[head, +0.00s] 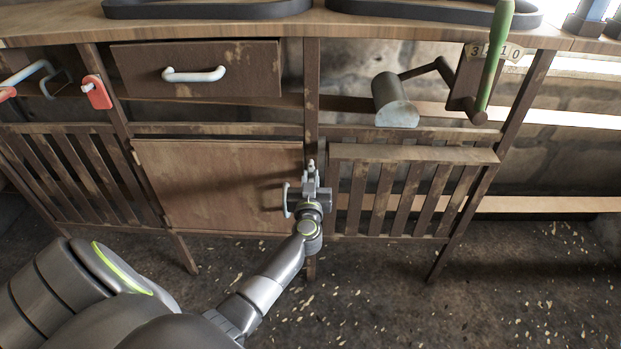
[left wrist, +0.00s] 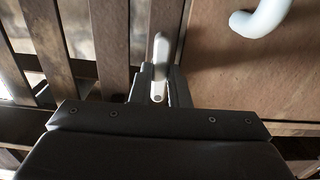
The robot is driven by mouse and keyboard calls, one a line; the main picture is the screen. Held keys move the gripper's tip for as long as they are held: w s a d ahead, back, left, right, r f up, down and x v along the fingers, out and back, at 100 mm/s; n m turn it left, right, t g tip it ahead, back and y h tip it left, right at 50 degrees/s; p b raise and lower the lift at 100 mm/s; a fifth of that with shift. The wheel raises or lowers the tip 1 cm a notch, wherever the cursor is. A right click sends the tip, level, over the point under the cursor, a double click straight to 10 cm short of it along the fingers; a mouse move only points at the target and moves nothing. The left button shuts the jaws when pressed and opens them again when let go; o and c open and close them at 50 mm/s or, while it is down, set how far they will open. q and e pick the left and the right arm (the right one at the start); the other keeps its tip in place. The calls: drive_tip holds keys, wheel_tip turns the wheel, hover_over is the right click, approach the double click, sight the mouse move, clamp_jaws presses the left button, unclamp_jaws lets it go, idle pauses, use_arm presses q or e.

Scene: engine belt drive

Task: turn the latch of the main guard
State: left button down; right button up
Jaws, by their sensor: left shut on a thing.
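The main guard (head: 218,186) looks to be the brown wooden door panel at the middle of the frame, with a pale handle (head: 287,200) near its right edge. The latch (head: 311,164) is a small light metal bar on the post just right of the panel. My left gripper (head: 313,180) is shut on the latch from the front. In the left wrist view the latch (left wrist: 160,52) stands nearly upright, its lower end between the fingers of the gripper (left wrist: 156,88). The white handle (left wrist: 262,18) shows beside it. My right gripper is not in view.
A drawer (head: 196,70) sits above the panel. A slatted guard (head: 415,195) stands right of the post. A crank with a grey cylinder (head: 391,100) and a green-handled lever (head: 494,56) are at upper right. A red tag (head: 96,93) hangs at left. Black belts (head: 208,11) lie on top.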

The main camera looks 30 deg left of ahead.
use_arm(q)
drive_tip(key=n+p, duration=0.3)
drive_tip(key=n, duration=0.3)
drive_tip(key=shift+p, duration=0.35)
drive_tip(key=shift+n, duration=0.6)
drive_tip(key=n, duration=0.2)
drive_tip(key=shift+n+p, duration=0.35)
drive_tip(key=shift+n, duration=0.05)
drive_tip(key=n, duration=0.2)
drive_tip(key=shift+n, duration=2.7)
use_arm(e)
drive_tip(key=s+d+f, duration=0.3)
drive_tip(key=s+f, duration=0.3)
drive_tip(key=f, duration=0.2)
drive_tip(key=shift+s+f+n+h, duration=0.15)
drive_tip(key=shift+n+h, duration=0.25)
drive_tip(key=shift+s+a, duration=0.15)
use_arm(q)
drive_tip(key=c, duration=1.4)
unclamp_jaws()
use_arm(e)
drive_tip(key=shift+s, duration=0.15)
